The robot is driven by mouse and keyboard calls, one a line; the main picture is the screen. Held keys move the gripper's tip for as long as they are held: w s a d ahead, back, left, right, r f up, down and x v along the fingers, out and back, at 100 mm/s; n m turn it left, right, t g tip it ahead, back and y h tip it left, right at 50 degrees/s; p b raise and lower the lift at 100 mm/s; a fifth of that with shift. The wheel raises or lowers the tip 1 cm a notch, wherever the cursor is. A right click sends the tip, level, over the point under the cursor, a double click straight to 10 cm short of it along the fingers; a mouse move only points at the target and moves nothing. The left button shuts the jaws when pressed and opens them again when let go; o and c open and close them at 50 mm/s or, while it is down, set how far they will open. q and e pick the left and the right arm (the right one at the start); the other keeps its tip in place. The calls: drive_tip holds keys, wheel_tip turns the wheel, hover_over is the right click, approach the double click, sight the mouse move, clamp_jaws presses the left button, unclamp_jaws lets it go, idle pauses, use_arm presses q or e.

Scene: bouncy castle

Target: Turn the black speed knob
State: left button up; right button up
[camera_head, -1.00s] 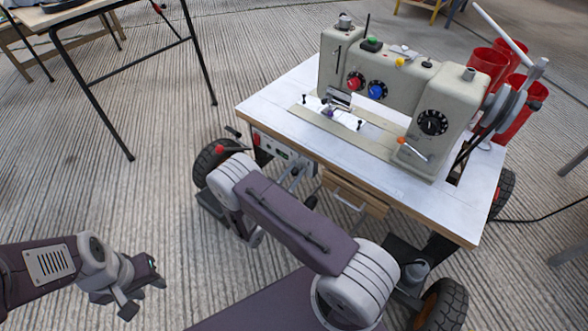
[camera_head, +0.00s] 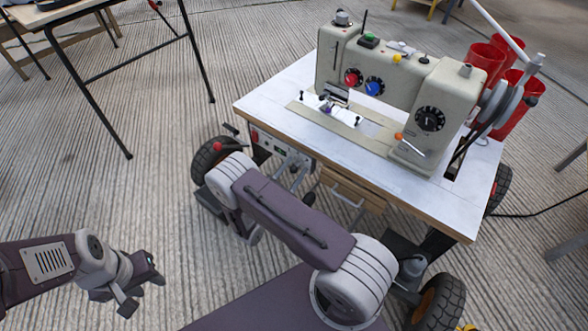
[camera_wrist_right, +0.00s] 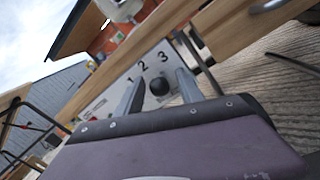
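The black speed knob (camera_wrist_right: 159,86) sits on a pale panel (camera_wrist_right: 122,88) marked 1, 2 and 3 in the right wrist view. My right gripper (camera_wrist_right: 158,88) is open, with one finger on each side of the knob. Gaps show between knob and fingers, and I see no contact. In the head view my right gripper (camera_head: 296,168) is at the front edge of the sewing machine table, beside the panel (camera_head: 268,146); the knob cannot be made out there. My left gripper (camera_head: 140,284) hangs empty over the floor at lower left, its fingers apart.
A beige sewing machine (camera_head: 428,110) with other dials stands on the white table (camera_head: 275,97). A wooden drawer (camera_head: 350,190) with a metal handle is right of the panel. Red bins (camera_head: 484,60) stand behind.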

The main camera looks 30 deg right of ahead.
drive_tip(key=p+v, duration=0.4)
drive_tip(key=v, duration=0.5)
idle(0.3)
